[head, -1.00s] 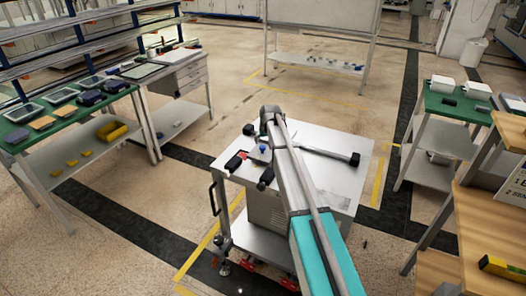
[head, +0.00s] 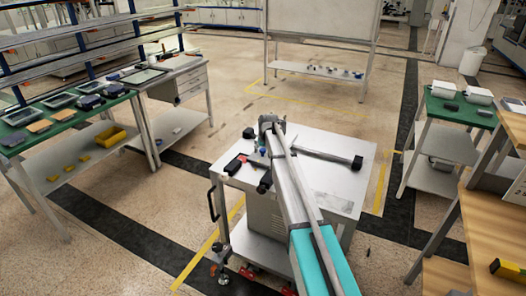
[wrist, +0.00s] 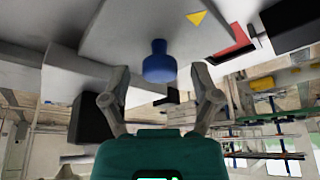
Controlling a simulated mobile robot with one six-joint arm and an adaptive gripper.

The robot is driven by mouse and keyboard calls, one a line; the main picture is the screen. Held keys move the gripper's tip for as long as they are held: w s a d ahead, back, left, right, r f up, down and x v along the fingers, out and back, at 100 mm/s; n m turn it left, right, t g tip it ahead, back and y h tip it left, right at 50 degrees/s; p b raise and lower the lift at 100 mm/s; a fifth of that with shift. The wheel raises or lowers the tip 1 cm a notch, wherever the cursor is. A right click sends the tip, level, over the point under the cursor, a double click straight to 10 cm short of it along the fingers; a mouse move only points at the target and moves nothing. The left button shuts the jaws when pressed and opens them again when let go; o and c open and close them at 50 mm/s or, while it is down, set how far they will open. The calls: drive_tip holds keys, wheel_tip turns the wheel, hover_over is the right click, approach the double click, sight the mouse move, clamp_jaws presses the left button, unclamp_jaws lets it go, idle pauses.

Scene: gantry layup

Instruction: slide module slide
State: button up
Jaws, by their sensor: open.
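A small blue knob (wrist: 159,62) stands on a pale, flat-faced piece (wrist: 150,25) in the wrist view. In the head view the blue knob (head: 262,151) shows only as a small spot beside my arm's end, on the left part of the steel cart top. My gripper (wrist: 158,76) is open, its two fingers on either side of the knob in the picture; I cannot tell whether they touch it. In the head view my gripper (head: 270,128) is mostly hidden by my arm. I cannot clearly make out a slide or its rail.
The steel cart (head: 320,185) carries a red and black item (head: 237,163), a black knob (head: 249,133) and a long bar with a black end (head: 330,156). Green-topped benches stand left (head: 100,115) and right (head: 450,115). A wooden shelf (head: 495,210) is close at right.

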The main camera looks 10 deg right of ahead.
drive_tip(key=shift+c, duration=0.2)
clamp_jaws()
drive_tip(key=shift+s+a, duration=0.1)
drive_tip(key=shift+s, duration=0.05)
